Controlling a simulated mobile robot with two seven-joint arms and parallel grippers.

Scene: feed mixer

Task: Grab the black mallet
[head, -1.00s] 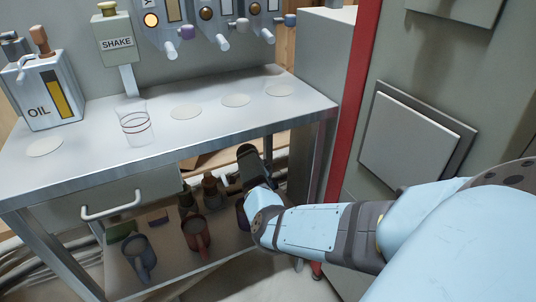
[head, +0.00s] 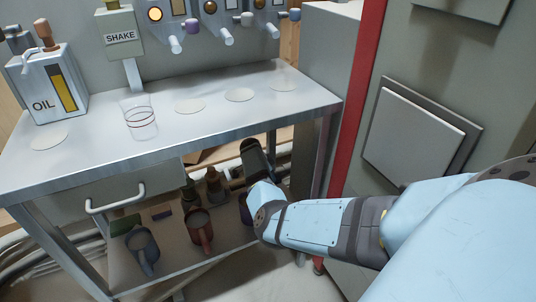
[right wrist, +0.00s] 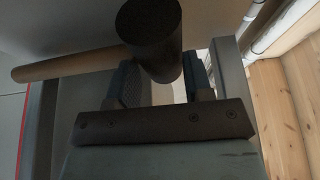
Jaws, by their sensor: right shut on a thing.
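The black mallet shows in the right wrist view as a dark cylindrical head (right wrist: 150,32) with a pale wooden handle (right wrist: 70,63) running out to the left. My right gripper (right wrist: 163,78) is shut on the mallet, with its head between the two fingers. In the head view my right arm reaches in from the right, and the dark gripper (head: 255,160) is below the front edge of the workbench. There the mallet cannot be clearly told apart from the dark gripper. My left gripper is out of view.
The metal workbench (head: 100,150) stands above and behind my right gripper. It bears an oil can (head: 45,90) and a clear glass (head: 139,118). Mugs, including a red one (head: 201,230), and bottles stand on the lower shelf. A red post (head: 355,110) rises at the right.

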